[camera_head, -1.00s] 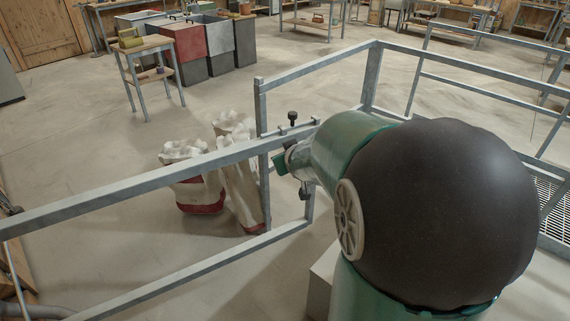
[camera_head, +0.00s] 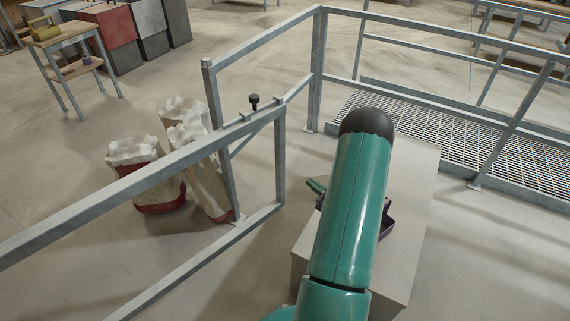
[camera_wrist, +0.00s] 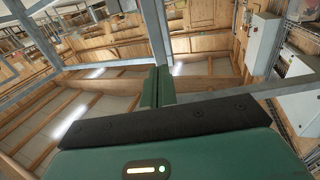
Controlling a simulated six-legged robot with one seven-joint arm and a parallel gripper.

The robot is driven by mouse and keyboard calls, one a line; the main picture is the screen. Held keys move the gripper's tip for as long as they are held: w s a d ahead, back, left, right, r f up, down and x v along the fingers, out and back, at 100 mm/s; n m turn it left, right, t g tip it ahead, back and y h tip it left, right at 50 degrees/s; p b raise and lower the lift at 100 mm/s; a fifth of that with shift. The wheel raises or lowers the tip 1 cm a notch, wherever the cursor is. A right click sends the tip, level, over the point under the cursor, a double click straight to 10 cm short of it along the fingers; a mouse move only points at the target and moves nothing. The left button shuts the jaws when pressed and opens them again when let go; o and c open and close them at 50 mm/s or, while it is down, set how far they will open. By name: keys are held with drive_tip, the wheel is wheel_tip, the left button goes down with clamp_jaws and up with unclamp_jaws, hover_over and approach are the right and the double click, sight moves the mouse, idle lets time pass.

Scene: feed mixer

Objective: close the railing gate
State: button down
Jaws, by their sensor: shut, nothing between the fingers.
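The railing gate (camera_head: 150,176) is a grey metal frame running from the left edge to an upright end post (camera_head: 280,155). A black latch knob (camera_head: 254,100) stands on its top rail near that end. In the picture the gate end crosses in front of the fixed railing's post (camera_head: 213,95); I cannot tell whether they touch. My gripper (camera_head: 313,184) is mostly hidden behind my green arm, with small green fingers showing, right of the gate's end post and apart from it in the picture. In the wrist view my gripper (camera_wrist: 157,75) is shut and empty.
The fixed railing (camera_head: 270,37) runs back and right beside a metal grating (camera_head: 450,145). Open sacks (camera_head: 150,175) lean behind the gate. A pale block (camera_head: 410,230) shows under my arm.

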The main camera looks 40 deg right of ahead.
sight(282, 161)
drive_tip(key=w, duration=1.3)
drive_tip(key=shift+d+f, duration=0.1)
drive_tip(key=shift+d, duration=0.25)
